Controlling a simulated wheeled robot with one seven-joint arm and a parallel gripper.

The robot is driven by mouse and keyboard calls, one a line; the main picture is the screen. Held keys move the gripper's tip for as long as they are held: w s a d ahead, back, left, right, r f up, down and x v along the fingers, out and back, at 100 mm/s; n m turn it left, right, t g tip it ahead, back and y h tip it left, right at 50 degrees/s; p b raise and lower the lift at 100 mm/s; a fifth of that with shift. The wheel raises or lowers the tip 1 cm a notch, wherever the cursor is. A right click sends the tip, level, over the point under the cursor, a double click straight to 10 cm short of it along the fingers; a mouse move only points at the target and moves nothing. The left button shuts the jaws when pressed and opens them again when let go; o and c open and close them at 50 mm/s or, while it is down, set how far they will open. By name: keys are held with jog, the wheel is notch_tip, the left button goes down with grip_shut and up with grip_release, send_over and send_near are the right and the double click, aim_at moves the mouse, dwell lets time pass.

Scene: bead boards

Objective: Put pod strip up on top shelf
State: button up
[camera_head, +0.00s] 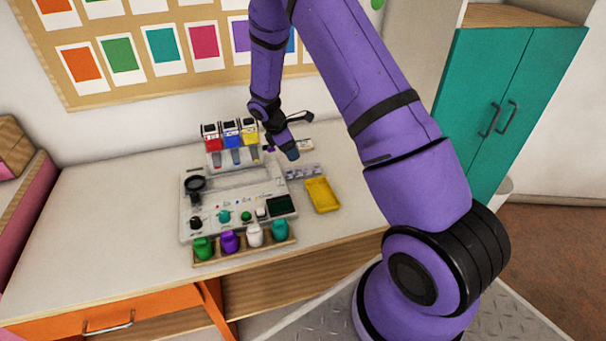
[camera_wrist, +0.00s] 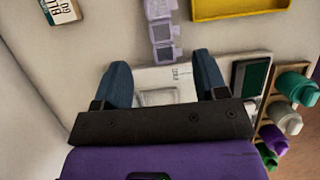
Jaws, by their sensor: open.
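The pod strip (camera_head: 303,171) is a short, pale lavender row of small square cups. It lies on the table just behind the yellow tray. In the wrist view the strip (camera_wrist: 162,30) runs up from between my fingertips, its near end level with them. My gripper (camera_head: 291,150) is open and empty above the table, beside the strip. Its two dark blue fingers also show in the wrist view (camera_wrist: 163,72), with the strip ahead of them and the white board below. How high the fingers are is hard to tell. I cannot make out a top shelf with certainty.
A white board (camera_head: 185,212) with knobs and a dark screen stands left of the strip. Red, blue and yellow dispensers (camera_head: 231,133) stand behind it, and several coloured jars (camera_head: 230,241) in front. A yellow tray (camera_head: 322,195) is close by. The table's left side (camera_head: 100,230) is clear.

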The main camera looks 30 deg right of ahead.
aim_at(302, 169)
jog(key=x, duration=1)
jog(key=shift+d+f, duration=0.1)
jog(key=shift+f, duration=0.1)
jog(key=c, duration=0.9)
